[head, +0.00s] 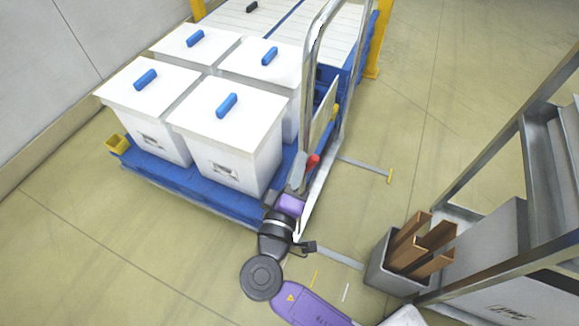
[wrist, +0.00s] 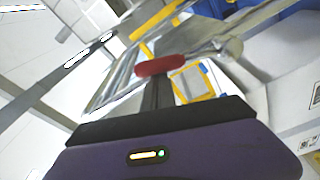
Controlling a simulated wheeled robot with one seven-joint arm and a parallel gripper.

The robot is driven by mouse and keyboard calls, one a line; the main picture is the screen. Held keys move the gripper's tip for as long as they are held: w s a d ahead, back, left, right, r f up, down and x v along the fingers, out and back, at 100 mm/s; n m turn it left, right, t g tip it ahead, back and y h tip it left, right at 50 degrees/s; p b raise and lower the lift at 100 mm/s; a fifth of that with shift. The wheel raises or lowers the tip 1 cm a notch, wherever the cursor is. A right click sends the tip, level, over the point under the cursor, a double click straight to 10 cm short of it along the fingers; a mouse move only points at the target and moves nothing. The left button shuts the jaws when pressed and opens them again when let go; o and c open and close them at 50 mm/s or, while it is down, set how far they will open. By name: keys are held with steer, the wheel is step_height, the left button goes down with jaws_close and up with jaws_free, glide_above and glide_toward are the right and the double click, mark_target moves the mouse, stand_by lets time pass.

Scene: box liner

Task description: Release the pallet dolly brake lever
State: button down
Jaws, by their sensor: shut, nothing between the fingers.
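The pallet dolly (head: 165,181) is blue and carries white lidded boxes, with a metal handle frame (head: 312,60) on its right side. The brake lever shows as a red grip (head: 313,161) low beside that frame. In the wrist view the red grip (wrist: 160,66) lies crosswise just beyond my fingertips. My gripper (head: 298,172) is beside the lever, just to its left in the head view. In the wrist view my fingers (wrist: 157,88) are together with nothing between them. Whether they touch the red grip I cannot tell. The lever's lower part is hidden.
White boxes (head: 228,135) with blue handles stand close to my gripper's left. A grey bin (head: 385,268) with brown pieces and a metal rack (head: 540,180) stand at the right. A white slatted surface (head: 250,22) is behind. Floor between dolly and rack is mostly clear.

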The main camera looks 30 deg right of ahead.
steer(key=s+d+f+m+h+b, duration=0.1)
steer(key=s+d+f+m+b, duration=0.3)
steer(key=m+b, duration=0.5)
steer(key=s+f+b, duration=0.1)
steer(key=b, duration=0.5)
steer(key=shift+s+m+g+h, duration=0.3)
steer(key=shift+s+m+g, duration=0.1)
steer(key=shift+d+f, duration=0.1)
steer(key=shift+d, duration=0.05)
step_height(320, 180, up, 5)
steer(key=w+p, duration=0.1)
steer(key=p, duration=0.2)
steer(key=f+p+v, duration=0.1)
steer(key=v, duration=0.9)
steer(key=shift+w, duration=0.3)
